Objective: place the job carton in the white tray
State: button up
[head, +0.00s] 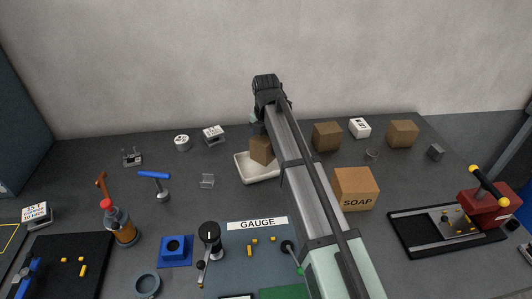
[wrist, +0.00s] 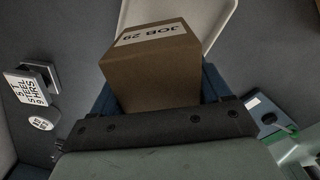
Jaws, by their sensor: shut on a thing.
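The job carton (wrist: 155,75) is a brown box with a white "JOB 29" label on top. My gripper (wrist: 158,92) is shut on it, with a dark blue finger on each side. In the head view the carton (head: 261,151) appears over the back part of the white tray (head: 244,177), and the arm hides the tray's right side. In the wrist view the tray (wrist: 222,14) shows beyond the carton. I cannot tell whether the carton touches the tray floor.
A SOAP box (head: 356,190) and another brown box (head: 327,136) stand right of the arm. A steel stand with a printed card (head: 213,134) and a round white-topped piece (head: 182,142) stand left of the tray. A small clear holder (head: 207,181) stands nearer the front.

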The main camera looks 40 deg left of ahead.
jog(key=shift+f, duration=2)
jog(key=shift+f, duration=0.1)
jog(key=o, duration=1.1)
jog(key=shift+o, duration=0.2)
notch_tip(320, 180, up, 12)
jog(key=shift+r, duration=0.1)
